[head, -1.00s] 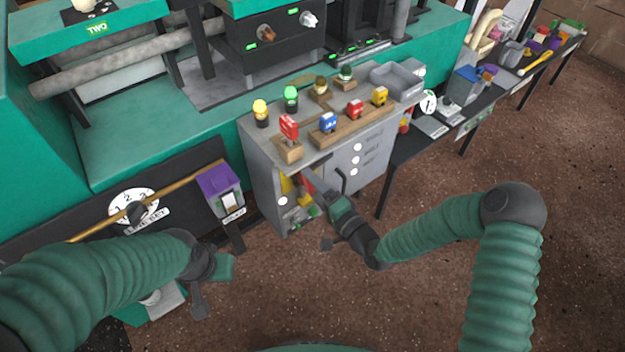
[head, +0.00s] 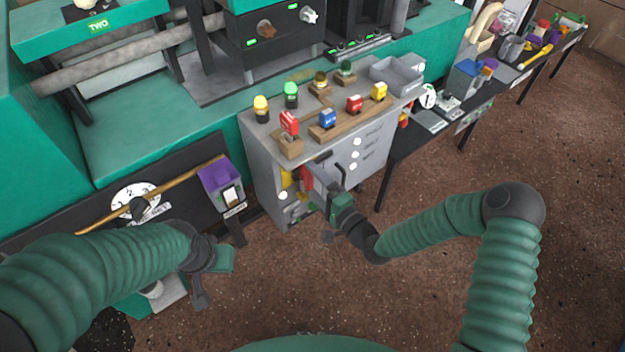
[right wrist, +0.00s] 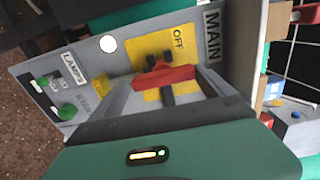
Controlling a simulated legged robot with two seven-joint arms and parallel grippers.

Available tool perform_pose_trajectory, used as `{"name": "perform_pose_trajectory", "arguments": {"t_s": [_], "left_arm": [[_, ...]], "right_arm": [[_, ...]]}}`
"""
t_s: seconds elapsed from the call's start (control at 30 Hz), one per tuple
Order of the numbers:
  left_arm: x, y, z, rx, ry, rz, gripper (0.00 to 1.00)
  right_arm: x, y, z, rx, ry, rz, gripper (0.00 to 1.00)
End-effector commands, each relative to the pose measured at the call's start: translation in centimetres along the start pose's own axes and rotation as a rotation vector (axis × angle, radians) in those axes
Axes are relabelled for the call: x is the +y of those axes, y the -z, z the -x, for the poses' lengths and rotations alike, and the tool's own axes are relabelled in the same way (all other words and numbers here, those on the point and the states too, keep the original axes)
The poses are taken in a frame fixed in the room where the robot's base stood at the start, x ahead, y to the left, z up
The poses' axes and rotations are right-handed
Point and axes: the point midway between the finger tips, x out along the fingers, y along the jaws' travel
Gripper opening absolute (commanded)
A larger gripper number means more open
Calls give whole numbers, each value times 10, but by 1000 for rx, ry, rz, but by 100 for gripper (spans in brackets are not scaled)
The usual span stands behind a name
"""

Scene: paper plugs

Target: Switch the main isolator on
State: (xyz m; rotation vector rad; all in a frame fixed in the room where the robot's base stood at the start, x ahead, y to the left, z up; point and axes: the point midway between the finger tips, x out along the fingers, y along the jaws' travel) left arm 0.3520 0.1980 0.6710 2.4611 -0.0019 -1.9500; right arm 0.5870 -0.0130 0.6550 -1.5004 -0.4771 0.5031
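The main isolator is a red handle (right wrist: 163,77) on a yellow plate (right wrist: 180,42) marked OFF, beside a MAIN label (right wrist: 212,22) in the right wrist view. The OFF word shows just beyond the handle. In the head view the red handle (head: 306,178) shows on the front of the grey cabinet, partly behind my right gripper (head: 320,176). That gripper is open, with its grey fingers on either side of the handle; I cannot tell whether they touch it. My left gripper (head: 212,275) hangs away from the cabinet at lower left; its fingers are unclear.
The grey cabinet (head: 262,185) carries coloured plugs and lamps on top. A LAMPS label (right wrist: 74,66) and green knobs (right wrist: 66,112) sit on the same panel. A purple box (head: 215,180) stands left of the cabinet. Black side tables (head: 400,150) stand right. The floor in front is clear.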

Motion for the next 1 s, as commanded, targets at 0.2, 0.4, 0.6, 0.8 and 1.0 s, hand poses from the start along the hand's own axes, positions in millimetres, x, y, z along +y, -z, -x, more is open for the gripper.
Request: {"name": "perform_pose_trajectory", "arguments": {"t_s": [0.2,0.4,0.6,0.8,1.0], "left_arm": [[0,0,0,0,0,0,0],[0,1,3,0,0,0,0],[0,4,16,0,0,0,0],[0,6,26,0,0,0,0],[0,7,31,0,0,0,0]], "right_arm": [[-2,0,0,0,4,2,100],[-3,0,7,1,5,3,100],[-5,1,54,2,3,0,100],[-3,2,114,5,1,-3,100],[0,2,156,4,2,-1,100]]}}
